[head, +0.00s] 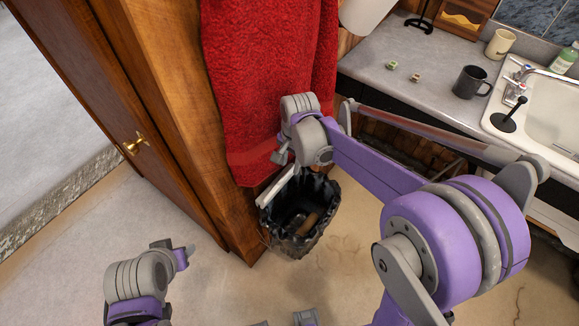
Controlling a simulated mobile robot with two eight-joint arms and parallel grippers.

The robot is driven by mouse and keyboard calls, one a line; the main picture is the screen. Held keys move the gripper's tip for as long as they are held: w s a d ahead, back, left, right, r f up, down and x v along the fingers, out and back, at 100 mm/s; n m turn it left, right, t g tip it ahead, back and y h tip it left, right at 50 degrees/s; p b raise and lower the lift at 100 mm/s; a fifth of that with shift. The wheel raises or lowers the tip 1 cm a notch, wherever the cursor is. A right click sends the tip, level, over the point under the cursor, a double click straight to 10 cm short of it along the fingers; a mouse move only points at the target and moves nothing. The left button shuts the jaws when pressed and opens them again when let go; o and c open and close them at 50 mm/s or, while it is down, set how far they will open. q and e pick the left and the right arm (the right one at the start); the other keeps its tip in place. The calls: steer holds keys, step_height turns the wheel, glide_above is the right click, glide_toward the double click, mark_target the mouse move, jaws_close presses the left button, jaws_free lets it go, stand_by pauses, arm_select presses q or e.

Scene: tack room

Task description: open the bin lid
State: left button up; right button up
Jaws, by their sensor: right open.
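The bin (318,238) stands on the floor beside the wooden cabinet, below the red towel. It has a black liner, and I can see into its dark inside, where a brownish item lies. A pale narrow strip (276,188) slants along the bin's upper left edge; I cannot tell whether it is the lid seen edge-on. My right gripper (281,158) is open just above the bin's back left rim, in front of the towel. Whether it touches the strip is unclear. My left gripper (186,254) is low at the left, away from the bin; its jaws are unclear.
The wooden cabinet (165,110) with a brass knob stands close at the bin's left. The red towel (265,80) hangs behind it. A counter (430,75) with a dark mug (470,82) and a sink (545,105) is at upper right.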

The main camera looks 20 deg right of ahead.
steer(key=shift+w+a+f, duration=0.1)
steer(key=shift+f, duration=1.1)
jaws_close()
stand_by(0.6)
